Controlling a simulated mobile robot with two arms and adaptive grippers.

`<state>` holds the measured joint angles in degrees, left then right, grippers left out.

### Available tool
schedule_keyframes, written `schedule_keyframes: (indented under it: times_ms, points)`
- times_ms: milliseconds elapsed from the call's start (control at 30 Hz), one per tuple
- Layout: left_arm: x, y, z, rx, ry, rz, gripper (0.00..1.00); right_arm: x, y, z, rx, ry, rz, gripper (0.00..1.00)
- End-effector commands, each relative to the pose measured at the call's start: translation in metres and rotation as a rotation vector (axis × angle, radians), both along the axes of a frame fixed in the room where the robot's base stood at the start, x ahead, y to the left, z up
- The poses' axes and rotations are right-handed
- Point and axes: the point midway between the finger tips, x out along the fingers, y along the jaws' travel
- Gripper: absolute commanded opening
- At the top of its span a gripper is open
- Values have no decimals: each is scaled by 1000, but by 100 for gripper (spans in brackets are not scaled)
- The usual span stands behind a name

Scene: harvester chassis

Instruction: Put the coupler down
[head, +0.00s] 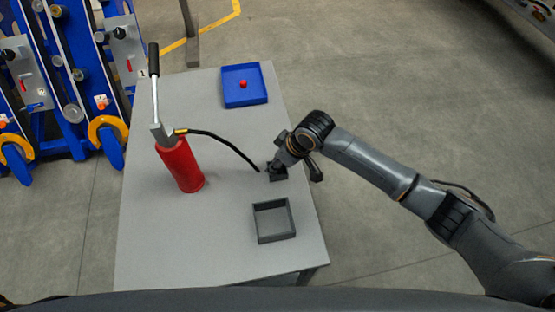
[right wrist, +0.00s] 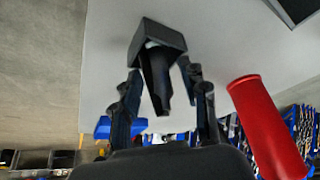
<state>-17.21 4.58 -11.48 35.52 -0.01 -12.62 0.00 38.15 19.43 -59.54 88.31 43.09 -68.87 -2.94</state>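A dark tapered piece, which looks like the coupler (right wrist: 155,82), shows in the right wrist view between the fingers of my right gripper (right wrist: 162,92). Its wide end meets a small black square block (right wrist: 158,36); I cannot tell whether it sits inside it. The fingers stand apart on both sides, with a visible gap on the right. In the head view, my right gripper (head: 279,165) is low over the black block (head: 278,175) at the table's right side and hides the coupler. My left gripper is not in view.
A red pump cylinder (head: 181,166) with a lever stands on the grey table (head: 160,240); its black hose (head: 225,142) ends beside the block. A grey open tray (head: 257,222) is in front. A blue tray (head: 232,94) with a red ball (head: 243,84) is at the back.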

Motion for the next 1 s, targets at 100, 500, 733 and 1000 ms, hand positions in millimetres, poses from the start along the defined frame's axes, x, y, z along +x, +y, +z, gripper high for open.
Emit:
schedule_keyframes:
  times_ms: [100, 500, 733, 1000]
  points:
    - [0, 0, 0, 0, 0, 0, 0, 0, 0, 0, 0, 0, 0, 44]
    - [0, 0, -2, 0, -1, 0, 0, -12, -20, 51, 1, -4, 1, 44]
    - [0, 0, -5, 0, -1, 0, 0, -22, -35, 91, 1, -3, -1, 44]
    - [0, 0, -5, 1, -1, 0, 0, -27, -42, 110, 1, -1, 0, 44]
